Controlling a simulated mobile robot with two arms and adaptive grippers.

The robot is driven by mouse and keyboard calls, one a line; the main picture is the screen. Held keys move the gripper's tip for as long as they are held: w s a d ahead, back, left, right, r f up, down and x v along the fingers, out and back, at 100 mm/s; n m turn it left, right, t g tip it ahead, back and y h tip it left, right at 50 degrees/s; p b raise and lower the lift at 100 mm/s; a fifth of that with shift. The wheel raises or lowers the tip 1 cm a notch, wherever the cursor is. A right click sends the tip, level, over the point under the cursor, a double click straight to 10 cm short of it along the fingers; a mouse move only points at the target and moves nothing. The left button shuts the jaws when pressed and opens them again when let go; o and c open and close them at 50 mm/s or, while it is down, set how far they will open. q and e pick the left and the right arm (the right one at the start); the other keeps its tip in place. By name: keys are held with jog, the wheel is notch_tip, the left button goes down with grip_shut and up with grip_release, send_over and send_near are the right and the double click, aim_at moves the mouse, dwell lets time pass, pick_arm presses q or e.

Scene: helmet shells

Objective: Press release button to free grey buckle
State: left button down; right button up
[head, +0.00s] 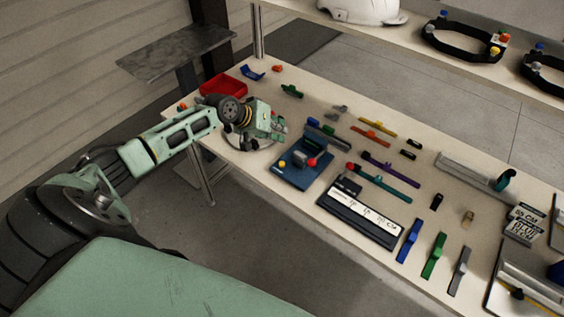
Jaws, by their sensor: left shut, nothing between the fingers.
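A blue fixture (297,176) lies on the table, with a red round button (312,162) and a yellow round button (282,164) on it. A grey part sits on the fixture beside the red button; I cannot tell whether it is the buckle. Small grey pieces (338,111) lie behind the fixture. My left gripper (277,128) is shut and empty, above the table behind and to the left of the fixture, apart from both buttons. My right gripper is not in view.
A red bin (222,86) stands at the table's left end. Several coloured strips and clips, such as a purple strip (391,170), lie right of the fixture. A black-and-white labelled box (360,212) lies at the front edge. A shelf with a white helmet shell (360,10) runs along the back.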

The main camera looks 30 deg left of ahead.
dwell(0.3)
pick_arm(q)
jog(key=b, duration=0.7)
send_over(282, 164)
jog(key=w+a, duration=0.2)
jog(key=f, duration=0.7)
jog(key=shift+s+d+f, duration=0.1)
jog(key=shift+s+f, duration=0.1)
jog(key=shift+f, duration=0.15)
jog(key=shift+f+b, duration=0.35)
jog(key=shift+f, duration=0.25)
jog(key=shift+f, duration=0.1)
jog(key=shift+f, duration=0.3)
jog(key=shift+f+b, duration=0.55)
jog(key=shift+r, duration=0.1)
dwell(0.4)
jog(key=shift+r+p, duration=0.85)
jog(key=shift+r, duration=0.1)
